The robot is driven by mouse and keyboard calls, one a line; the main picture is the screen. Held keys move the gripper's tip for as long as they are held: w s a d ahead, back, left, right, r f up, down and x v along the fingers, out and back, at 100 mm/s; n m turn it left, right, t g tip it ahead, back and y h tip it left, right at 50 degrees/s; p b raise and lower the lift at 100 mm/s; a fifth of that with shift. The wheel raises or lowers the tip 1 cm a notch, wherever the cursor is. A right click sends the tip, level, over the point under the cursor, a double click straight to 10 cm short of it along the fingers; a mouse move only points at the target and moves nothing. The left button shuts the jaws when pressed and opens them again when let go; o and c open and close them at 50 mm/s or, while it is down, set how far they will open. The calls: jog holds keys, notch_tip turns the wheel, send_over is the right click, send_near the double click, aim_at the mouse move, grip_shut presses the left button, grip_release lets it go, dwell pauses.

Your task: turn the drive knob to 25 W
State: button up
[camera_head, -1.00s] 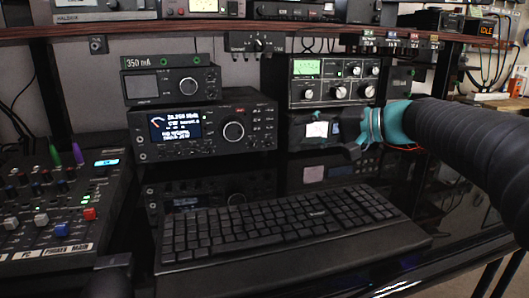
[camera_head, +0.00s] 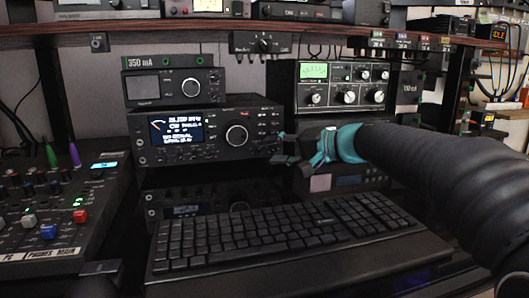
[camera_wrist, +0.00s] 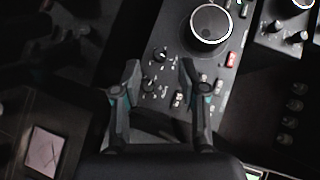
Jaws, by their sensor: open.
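The black radio (camera_head: 205,140) stands on the desk, its lit screen (camera_head: 176,130) showing text too small to read surely. Its large tuning knob (camera_head: 237,136) also shows in the wrist view (camera_wrist: 211,22). Small knobs line the panel's right part; in the wrist view one small knob (camera_wrist: 160,55) lies in line with the gap between my fingertips. I cannot read which one is the drive knob. My gripper (camera_head: 284,148) is at the radio's right edge, its fingers pointing left. In the wrist view my gripper (camera_wrist: 160,68) is open and empty; contact cannot be told.
A keyboard (camera_head: 280,230) lies in front of the radio. A mixer (camera_head: 50,215) is at the left. A tuner (camera_head: 340,88) stands behind my arm, with a meter and several knobs. A smaller unit (camera_head: 172,88) sits on the radio. A shelf (camera_head: 200,30) runs above.

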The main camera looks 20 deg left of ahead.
aim_at(258, 151)
jog(key=shift+x, duration=1.95)
jog(key=shift+c, duration=0.2)
grip_shut()
